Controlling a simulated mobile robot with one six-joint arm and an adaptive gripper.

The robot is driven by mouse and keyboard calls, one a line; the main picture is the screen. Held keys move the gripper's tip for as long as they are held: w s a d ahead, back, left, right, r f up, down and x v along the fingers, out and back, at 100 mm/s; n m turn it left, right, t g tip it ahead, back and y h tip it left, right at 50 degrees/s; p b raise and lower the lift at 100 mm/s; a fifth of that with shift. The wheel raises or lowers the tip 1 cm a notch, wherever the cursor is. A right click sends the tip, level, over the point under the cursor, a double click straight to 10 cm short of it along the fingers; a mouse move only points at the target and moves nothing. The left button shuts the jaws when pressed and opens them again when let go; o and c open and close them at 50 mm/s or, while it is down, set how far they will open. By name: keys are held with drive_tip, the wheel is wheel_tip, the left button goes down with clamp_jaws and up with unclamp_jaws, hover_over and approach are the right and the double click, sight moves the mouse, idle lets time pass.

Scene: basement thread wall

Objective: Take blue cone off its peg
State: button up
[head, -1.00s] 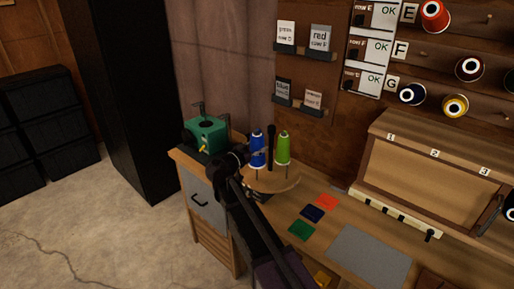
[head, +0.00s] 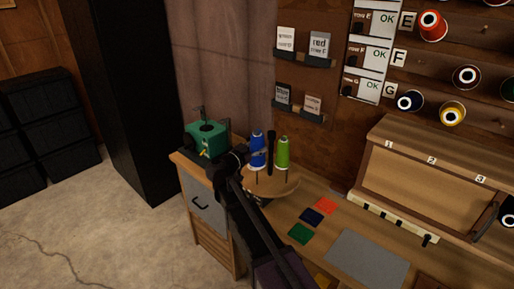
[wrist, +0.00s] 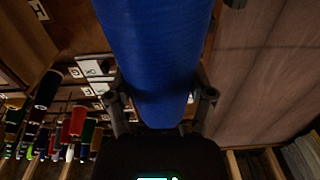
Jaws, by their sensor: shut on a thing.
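The blue cone (head: 258,150) stands upright above the round wooden stand (head: 272,183), with a thin dark peg showing below it. The blue cone fills the upper middle of the wrist view (wrist: 155,60). My gripper (head: 246,160) reaches it from the front left; in the wrist view its two fingers (wrist: 160,95) are closed on the cone's sides. Whether the peg's top is still inside the cone is hidden. A green cone (head: 282,152) is on its own peg just right of the blue one.
A dark post (head: 270,150) rises between the cones. A green machine (head: 207,138) stands left on the bench. Coloured swatches (head: 312,216) and a grey mat (head: 368,258) lie in front right. A wooden box (head: 425,170) is at the right. Spools hang on the wall.

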sight(252, 140)
drive_tip(key=shift+r, duration=0.15)
drive_tip(key=shift+r+p, duration=1.9)
drive_tip(key=shift+p, duration=0.1)
